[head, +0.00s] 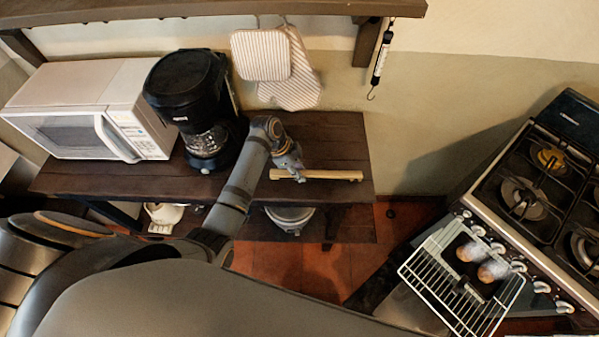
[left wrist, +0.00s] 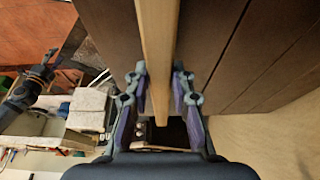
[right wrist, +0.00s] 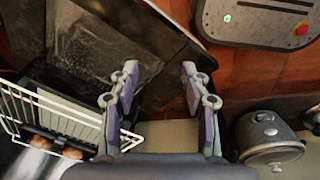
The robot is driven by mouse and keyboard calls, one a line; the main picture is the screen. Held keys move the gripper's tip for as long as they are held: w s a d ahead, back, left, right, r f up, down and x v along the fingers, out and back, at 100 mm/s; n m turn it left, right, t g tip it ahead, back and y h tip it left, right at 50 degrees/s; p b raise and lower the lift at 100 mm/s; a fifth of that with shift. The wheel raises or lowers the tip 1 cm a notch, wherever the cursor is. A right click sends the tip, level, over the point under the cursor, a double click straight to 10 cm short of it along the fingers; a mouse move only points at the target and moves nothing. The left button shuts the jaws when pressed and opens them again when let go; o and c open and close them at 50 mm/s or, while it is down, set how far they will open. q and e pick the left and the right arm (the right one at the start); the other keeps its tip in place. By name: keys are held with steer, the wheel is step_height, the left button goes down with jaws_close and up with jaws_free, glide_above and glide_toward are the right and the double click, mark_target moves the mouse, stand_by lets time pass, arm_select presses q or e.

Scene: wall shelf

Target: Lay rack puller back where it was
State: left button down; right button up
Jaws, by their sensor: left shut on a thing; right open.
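The rack puller (head: 317,175) is a long, flat light-wood stick. In the head view it lies level along the right part of the dark wooden shelf (head: 330,140), close to its front edge. My left gripper (head: 290,170) is at the stick's left part and shut on it. In the left wrist view the stick (left wrist: 157,60) runs between the two fingers, with dark shelf boards beside it. I cannot tell whether the stick touches the shelf. My right gripper (right wrist: 157,90) is open and empty in the right wrist view, above the floor area.
A black coffee maker (head: 190,100) and a white microwave (head: 95,105) stand left of my left gripper. Striped mitts (head: 280,65) hang on the wall. An oven rack (head: 425,285) with browned food sticks out below the stove (head: 540,200). The shelf's right end is clear.

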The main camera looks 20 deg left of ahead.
arm_select(q)
steer(key=shift+s+r, duration=0.1)
steer(key=shift+r, duration=0.1)
steer(key=shift+s+a+f, duration=0.25)
steer(key=shift+s+a, duration=0.1)
steer(key=shift+f, duration=0.15)
steer(key=shift+w+d+f, duration=0.15)
steer(key=shift+f, duration=0.05)
steer(key=c, duration=1.1)
jaws_free()
steer(key=shift+c, duration=0.2)
arm_select(e)
steer(key=shift+s+a, duration=0.2)
steer(key=shift+s, duration=0.8)
arm_select(q)
steer(key=shift+r, duration=0.15)
arm_select(e)
steer(key=shift+s, duration=0.2)
arm_select(q)
steer(key=b+v, duration=0.1)
steer(key=v, duration=1.2)
steer(key=shift+b, duration=0.35)
arm_select(e)
steer(key=shift+s+f, duration=0.2)
steer(key=shift+f, duration=0.55)
arm_select(q)
steer(key=shift+d, duration=0.15)
